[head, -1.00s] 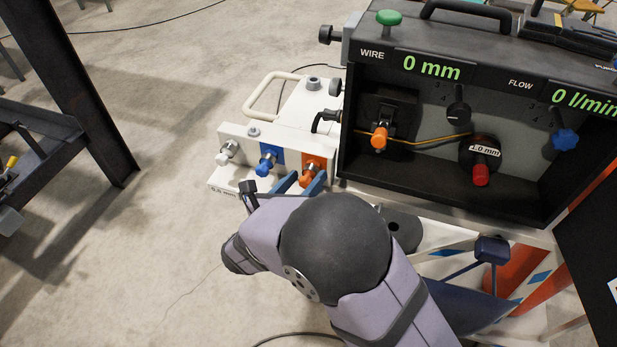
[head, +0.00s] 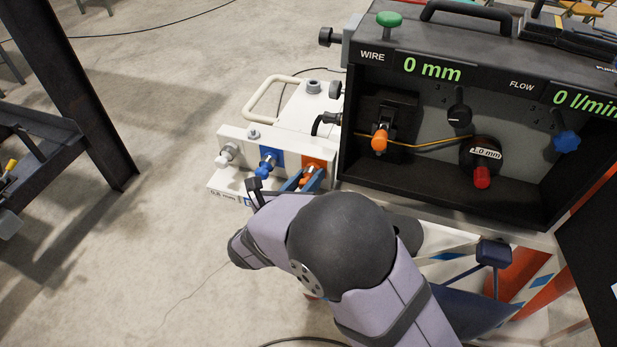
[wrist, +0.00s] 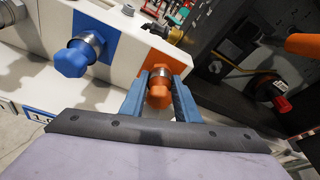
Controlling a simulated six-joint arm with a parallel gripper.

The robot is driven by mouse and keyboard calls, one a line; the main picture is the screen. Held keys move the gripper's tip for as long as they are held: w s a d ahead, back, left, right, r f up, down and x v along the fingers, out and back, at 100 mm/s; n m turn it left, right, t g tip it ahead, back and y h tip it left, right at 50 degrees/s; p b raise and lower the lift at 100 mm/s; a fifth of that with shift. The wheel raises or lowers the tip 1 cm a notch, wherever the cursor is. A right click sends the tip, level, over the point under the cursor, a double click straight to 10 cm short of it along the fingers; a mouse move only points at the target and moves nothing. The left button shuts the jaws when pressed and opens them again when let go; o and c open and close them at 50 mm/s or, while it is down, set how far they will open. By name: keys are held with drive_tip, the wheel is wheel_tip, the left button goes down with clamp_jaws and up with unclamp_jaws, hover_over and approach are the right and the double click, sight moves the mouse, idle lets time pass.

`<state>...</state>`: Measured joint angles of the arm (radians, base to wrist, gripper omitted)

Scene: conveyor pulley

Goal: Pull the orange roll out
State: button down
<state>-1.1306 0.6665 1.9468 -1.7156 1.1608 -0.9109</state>
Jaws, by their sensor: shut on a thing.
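The orange roll (wrist: 159,92) has a knobbed orange end and a metal collar, and sits in front of an orange square on the white holder (head: 292,143). My gripper (wrist: 160,88) is shut on it, with one blue finger on each side. In the head view, my gripper (head: 305,178) reaches the holder from the front, and its fingers partly hide the orange roll (head: 309,171). The blue roll (wrist: 78,57) is left of it on a blue square, apart from my fingers. A white-grey roll (head: 227,153) is at the holder's left end.
The black wire-feed box (head: 450,190) stands close on the right. Inside are an orange lever (head: 379,140), a yellow wire and a spool labelled 1.0 mm (head: 486,154). Open floor lies left and in front of the holder.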

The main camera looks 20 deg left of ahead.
drive_tip(key=shift+s, duration=0.8)
idle(0.6)
drive_tip(key=shift+s+p, duration=0.5)
drive_tip(key=shift+s, duration=2.1)
